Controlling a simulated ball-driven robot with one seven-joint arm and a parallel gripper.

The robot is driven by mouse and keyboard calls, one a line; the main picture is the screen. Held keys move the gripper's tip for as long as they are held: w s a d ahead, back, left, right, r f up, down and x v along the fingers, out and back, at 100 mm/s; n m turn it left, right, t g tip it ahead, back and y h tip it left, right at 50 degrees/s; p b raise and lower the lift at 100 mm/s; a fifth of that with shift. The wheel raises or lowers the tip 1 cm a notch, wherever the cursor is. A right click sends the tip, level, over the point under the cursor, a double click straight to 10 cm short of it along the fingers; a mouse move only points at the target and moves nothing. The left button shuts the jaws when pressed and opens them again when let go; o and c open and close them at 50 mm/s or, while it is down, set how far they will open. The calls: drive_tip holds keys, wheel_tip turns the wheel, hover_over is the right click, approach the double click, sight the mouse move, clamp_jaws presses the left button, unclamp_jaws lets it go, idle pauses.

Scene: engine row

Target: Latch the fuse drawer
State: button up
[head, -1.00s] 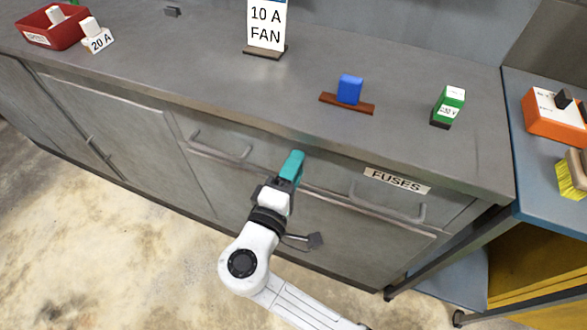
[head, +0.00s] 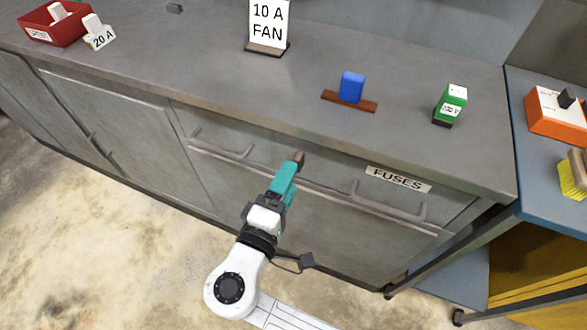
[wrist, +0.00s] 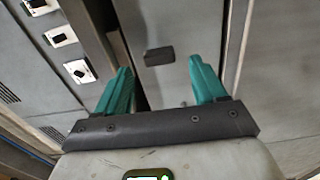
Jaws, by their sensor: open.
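The fuse drawer (head: 335,172) is in the bench front in the head view, with a "FUSES" label (head: 398,179) at its right and two bar handles. Its front looks about flush with the bench; a small gap cannot be ruled out. My gripper (head: 291,167) is in front of the drawer's middle, between the handles. A small dark brown piece (head: 299,157) shows at its tip; I cannot tell if it is the latch. In the wrist view my gripper (wrist: 162,78) is open, with a dark block (wrist: 159,56) on a grey surface beyond and between the fingers.
On the benchtop stand a "10 A FAN" sign (head: 267,28), a blue block (head: 351,87) on a brown strip, a green fuse (head: 450,104), a red bin (head: 62,27) and a "20 A" fuse (head: 98,33). A blue side table (head: 545,190) stands right. The floor in front is clear.

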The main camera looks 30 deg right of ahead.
drive_tip(key=v, duration=0.6)
drive_tip(key=shift+a, duration=0.15)
drive_tip(key=shift+s, duration=0.15)
